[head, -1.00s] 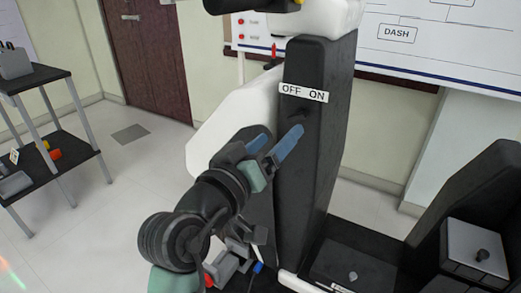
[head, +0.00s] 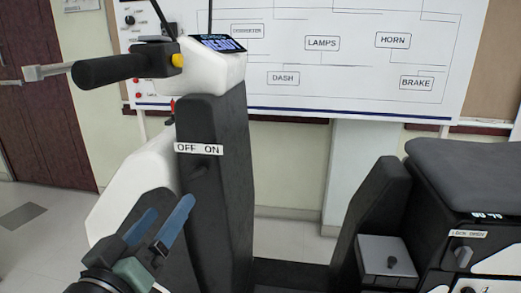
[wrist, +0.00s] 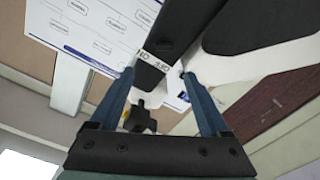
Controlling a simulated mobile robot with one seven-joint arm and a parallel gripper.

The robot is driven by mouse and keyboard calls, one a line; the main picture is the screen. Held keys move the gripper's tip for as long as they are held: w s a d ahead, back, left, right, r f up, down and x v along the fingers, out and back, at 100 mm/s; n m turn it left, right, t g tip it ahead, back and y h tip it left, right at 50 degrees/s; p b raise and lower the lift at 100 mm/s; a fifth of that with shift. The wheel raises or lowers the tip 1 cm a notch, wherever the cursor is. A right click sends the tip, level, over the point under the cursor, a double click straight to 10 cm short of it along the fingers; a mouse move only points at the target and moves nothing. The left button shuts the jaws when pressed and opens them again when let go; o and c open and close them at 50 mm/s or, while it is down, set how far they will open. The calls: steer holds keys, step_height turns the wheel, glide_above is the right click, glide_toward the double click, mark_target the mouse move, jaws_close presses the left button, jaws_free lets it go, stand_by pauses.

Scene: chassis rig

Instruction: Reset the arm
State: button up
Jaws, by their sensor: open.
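My gripper (head: 155,228) is at the lower left of the head view, its two blue fingers apart and nothing between them. The fingers are in front of the white and black front column (head: 222,210) of the chassis rig. In the wrist view, my gripper (wrist: 156,85) shows both blue fingers spread, with the OFF/ON label (wrist: 155,62) of the column seen beyond the tips. That label (head: 198,149) is also clear in the head view, just above the fingers. Most of my arm is cut off by the lower left edge of the head view.
A black handlebar grip (head: 122,71) sticks out left from the column's top, beside a small display (head: 220,44). A seat (head: 465,170) and a side panel with a knob (head: 391,262) stand at the right. A wiring board (head: 350,60) hangs behind. The floor at left is clear.

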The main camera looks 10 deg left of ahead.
steer(key=d+r+m+t, duration=0.3)
steer(key=d+r+t, duration=0.1)
steer(key=d+r, duration=0.75)
steer(key=s+d+r+m+t, duration=0.15)
steer(key=s+d+r, duration=0.25)
steer(key=r, duration=0.4)
steer(key=s+d+r+m+t, duration=0.1)
steer(key=s+d+r+t, duration=0.25)
steer(key=r, duration=0.35)
step_height(320, 180, up, 23)
steer(key=s+p, duration=0.1)
steer(key=p, duration=2.1)
steer(key=shift+s+a+f, duration=0.15)
